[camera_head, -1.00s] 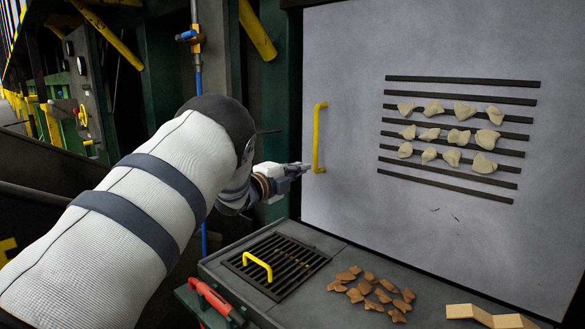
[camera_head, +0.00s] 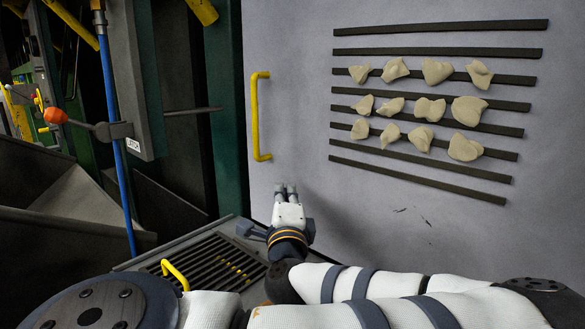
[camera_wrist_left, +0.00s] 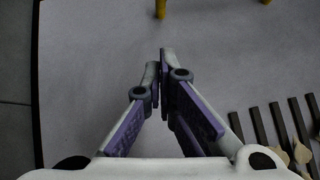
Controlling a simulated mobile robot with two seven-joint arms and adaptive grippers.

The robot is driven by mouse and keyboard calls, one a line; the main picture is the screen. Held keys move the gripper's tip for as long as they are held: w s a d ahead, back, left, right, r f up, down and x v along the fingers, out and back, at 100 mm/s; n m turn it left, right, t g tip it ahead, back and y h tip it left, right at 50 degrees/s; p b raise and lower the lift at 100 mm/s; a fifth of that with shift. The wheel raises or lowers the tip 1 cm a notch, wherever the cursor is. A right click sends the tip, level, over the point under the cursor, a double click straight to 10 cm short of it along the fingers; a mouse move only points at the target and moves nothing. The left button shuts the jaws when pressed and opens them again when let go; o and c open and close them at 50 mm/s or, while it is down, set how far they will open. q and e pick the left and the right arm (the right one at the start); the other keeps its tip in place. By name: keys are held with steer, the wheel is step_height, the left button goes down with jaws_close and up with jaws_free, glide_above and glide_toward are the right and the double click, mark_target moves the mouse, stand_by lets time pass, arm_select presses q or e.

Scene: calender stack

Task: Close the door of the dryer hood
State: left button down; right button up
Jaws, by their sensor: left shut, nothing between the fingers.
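The dryer hood door appears to be the large pale grey panel (camera_head: 300,110) with a yellow bar handle (camera_head: 260,117) near its left edge. It stands close to the dark green post on the left; I cannot tell whether a gap is left there. My left gripper (camera_head: 285,190) is shut and empty, below and slightly right of the handle, in front of the panel. In the left wrist view its fingertips (camera_wrist_left: 165,58) are together against the grey panel (camera_wrist_left: 90,60); contact is unclear. The handle ends (camera_wrist_left: 160,8) show at the top edge. My right gripper is not in view.
Dark slats (camera_head: 440,52) with several pale lumps (camera_head: 437,70) are on the panel's right. Below lies a black grate (camera_head: 215,262) with a yellow handle (camera_head: 176,276). A blue pipe (camera_head: 115,150), an orange-knobbed lever (camera_head: 56,116) and a dark trough (camera_head: 60,190) stand left.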

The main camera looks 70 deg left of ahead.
arm_select(q)
steer(key=p+x, duration=0.1)
steer(key=x, duration=0.6)
steer(key=shift+a+r, duration=0.1)
steer(key=shift+a, duration=0.25)
steer(key=a, duration=0.1)
steer(key=s+a, duration=0.1)
steer(key=shift+a+r+p, duration=0.3)
steer(key=shift+p, duration=0.05)
steer(key=shift+s+a, duration=0.15)
steer(key=shift+a, duration=0.4)
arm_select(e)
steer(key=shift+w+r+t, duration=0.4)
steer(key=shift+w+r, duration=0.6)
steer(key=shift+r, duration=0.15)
arm_select(q)
steer(key=a, duration=0.1)
steer(key=s+a, duration=0.1)
steer(key=a, duration=0.1)
steer(key=shift+s+a, duration=0.25)
steer(key=shift+s, duration=0.1)
steer(key=shift+r, duration=0.1)
